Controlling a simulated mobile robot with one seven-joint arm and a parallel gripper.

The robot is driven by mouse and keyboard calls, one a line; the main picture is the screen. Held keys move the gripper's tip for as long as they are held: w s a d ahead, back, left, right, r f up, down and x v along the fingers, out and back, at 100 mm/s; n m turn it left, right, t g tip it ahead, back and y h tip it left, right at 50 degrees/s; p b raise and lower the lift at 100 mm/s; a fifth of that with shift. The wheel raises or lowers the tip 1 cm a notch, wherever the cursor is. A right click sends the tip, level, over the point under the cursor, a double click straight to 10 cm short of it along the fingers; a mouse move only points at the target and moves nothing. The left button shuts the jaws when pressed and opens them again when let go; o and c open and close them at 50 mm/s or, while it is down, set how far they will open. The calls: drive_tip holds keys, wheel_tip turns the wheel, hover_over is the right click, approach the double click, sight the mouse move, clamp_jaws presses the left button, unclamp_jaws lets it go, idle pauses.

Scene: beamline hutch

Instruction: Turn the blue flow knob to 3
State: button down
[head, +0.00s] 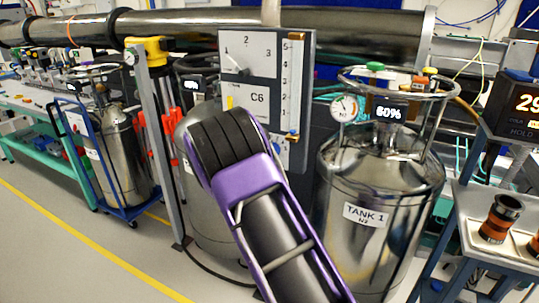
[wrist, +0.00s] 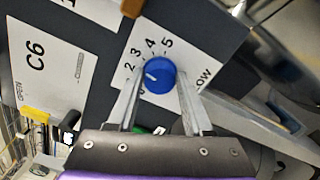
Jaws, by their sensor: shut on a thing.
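The blue flow knob (wrist: 160,75) is on a white dial plate (wrist: 181,97) on the dark panel in the wrist view. Numbers 2, 3, 4 and 5 show around it; lower numbers are partly hidden by a finger. The knob's short white mark points left, close to 2 and below 3. My gripper (wrist: 158,80) has one finger on each side of the knob and is shut on it.
The grey panel (head: 307,75) bears a dial, a vertical scale (head: 294,85) and a C6 card (head: 252,100). The steel TANK 1 (head: 365,225) with a 60% display stands close at right, another tank behind my arm. A cart with orange-banded parts (head: 497,222) is far right.

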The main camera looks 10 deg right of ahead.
drive_tip(key=shift+m, duration=0.6)
drive_tip(key=shift+c, duration=1.5)
unclamp_jaws()
drive_tip(key=shift+s, duration=0.1)
drive_tip(key=v, duration=1.7)
drive_tip(key=shift+p, duration=0.3)
drive_tip(key=shift+s+a, duration=0.1)
